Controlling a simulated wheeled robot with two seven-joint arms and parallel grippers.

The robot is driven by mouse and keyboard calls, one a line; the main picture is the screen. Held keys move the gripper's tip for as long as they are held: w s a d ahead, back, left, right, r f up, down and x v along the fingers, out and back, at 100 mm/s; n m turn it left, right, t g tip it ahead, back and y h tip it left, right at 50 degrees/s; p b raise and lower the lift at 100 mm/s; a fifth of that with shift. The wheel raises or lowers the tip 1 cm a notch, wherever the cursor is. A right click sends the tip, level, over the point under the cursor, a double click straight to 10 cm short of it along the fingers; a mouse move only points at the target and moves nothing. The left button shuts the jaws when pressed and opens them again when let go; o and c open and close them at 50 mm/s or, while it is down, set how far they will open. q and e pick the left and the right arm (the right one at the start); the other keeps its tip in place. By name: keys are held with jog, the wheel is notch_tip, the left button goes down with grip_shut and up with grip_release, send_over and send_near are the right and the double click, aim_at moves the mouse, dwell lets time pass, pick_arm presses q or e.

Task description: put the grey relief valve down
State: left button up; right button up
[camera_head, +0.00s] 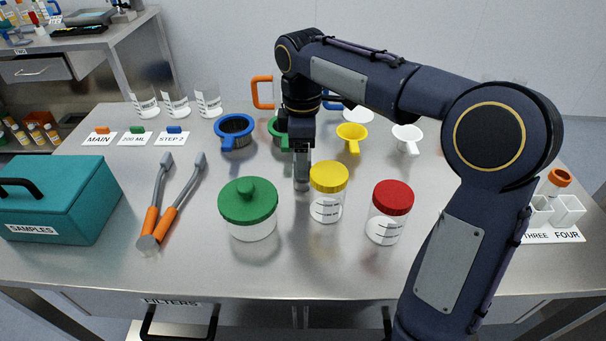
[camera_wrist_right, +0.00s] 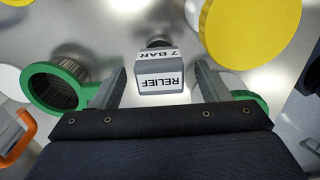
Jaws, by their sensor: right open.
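The grey relief valve (camera_wrist_right: 159,78), a block labelled RELIEF and 7 BAR, shows in the right wrist view between the two fingers of my right gripper. There is a visible gap on each side of it. It appears to rest on the steel table top. In the head view my right gripper (camera_head: 302,181) points down at the table, just left of the yellow-lidded jar (camera_head: 326,197). It is open. In that view the gripper largely hides the valve. My left gripper is in neither view.
The green-lidded jar (camera_head: 248,209) stands in front of the gripper, and the red-lidded jar (camera_head: 389,213) to the right.

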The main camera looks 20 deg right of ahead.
notch_tip(320, 180, down, 3)
jog(key=shift+r, duration=0.15)
jog(key=c, duration=1.5)
jog(key=shift+r, duration=0.5)
notch_tip(320, 180, up, 2)
jog(key=shift+r, duration=0.15)
jog(key=s+a+r, duration=0.5)
jog(key=s+a+r+p, duration=0.1)
jog(key=s+a+r, duration=0.3)
jog(key=s, duration=0.1)
jog(key=shift+s+a+r, duration=0.15)
jog(key=shift+a+r, duration=0.2)
jog(key=shift+a, duration=0.05)
